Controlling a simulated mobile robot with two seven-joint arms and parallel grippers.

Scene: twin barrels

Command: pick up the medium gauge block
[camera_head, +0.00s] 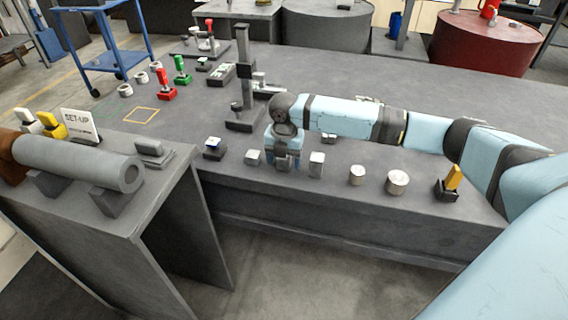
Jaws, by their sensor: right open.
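My right gripper (285,166) points down close above the front part of the grey bench, its arm reaching in from the right. It is open. A small silver block (253,157) stands just left of it and a taller silver block (316,164) stands just right of it, both apart from the fingers. The medium gauge block is not clearly visible; the spot under and between the fingers is mostly hidden by the gripper, so I cannot tell if a block is there. My left gripper is not in view.
Two silver cylinders, a smaller one (357,175) and a wider one (398,182), stand right of the blocks. A dark holder with a yellow piece (453,178) is farther right. A dark upright stand (243,85) rises behind the gripper.

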